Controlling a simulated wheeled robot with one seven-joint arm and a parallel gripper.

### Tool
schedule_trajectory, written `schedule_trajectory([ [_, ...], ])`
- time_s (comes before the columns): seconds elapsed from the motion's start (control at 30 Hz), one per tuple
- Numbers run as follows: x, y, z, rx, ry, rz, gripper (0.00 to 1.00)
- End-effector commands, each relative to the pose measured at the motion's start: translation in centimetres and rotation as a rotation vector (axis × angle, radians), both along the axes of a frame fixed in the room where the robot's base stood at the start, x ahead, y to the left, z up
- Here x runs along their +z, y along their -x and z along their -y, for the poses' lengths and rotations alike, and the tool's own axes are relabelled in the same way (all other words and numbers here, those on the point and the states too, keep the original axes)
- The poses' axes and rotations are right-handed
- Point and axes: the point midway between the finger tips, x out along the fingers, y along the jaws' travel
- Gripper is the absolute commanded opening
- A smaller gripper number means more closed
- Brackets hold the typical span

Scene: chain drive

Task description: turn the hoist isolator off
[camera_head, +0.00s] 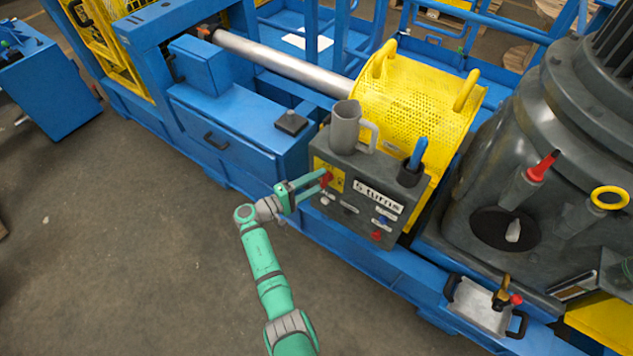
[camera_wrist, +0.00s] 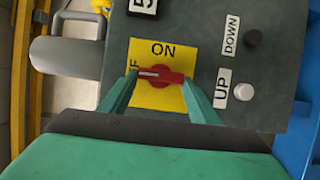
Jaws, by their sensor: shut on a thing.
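The hoist isolator is a red knob (camera_wrist: 160,76) on a yellow plate (camera_wrist: 150,100) on the front of the grey control box. In the wrist view the plate reads ON above the knob, and part of a second label ending in F shows at its left. The knob's white line lies level, on the side towards the F. My gripper (camera_wrist: 161,80) has one green finger at each end of the knob and is shut on it. In the head view my gripper (camera_head: 324,178) reaches the box's upper left, and its fingers partly hide the knob.
The control box (camera_head: 335,222) also carries UP and DOWN buttons and a red button (camera_head: 377,236). A grey jug (camera_head: 345,127) and a dark cup (camera_head: 409,174) with a blue item stand on top. Open floor (camera_head: 130,240) lies at the left.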

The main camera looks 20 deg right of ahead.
Motion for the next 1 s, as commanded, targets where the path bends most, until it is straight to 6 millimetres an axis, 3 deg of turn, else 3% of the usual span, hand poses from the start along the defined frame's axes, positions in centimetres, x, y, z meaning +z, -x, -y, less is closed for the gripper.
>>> schedule_trajectory([
  [0.4,0.0,0.0,0.2,-0.002,0.004,-0.007,0.34],
  [0.43,0.0,0.0,0.2,-0.002,0.004,-0.007,0.59],
  [0.5,0.0,0.0,0.1,-0.002,0.004,-0.007,0.75],
  [0.83,0.0,0.0,-0.2,0.001,0.005,-0.006,0.75],
  [1.0,-0.1,0.4,-1.8,0.003,0.005,-0.007,0.75],
])
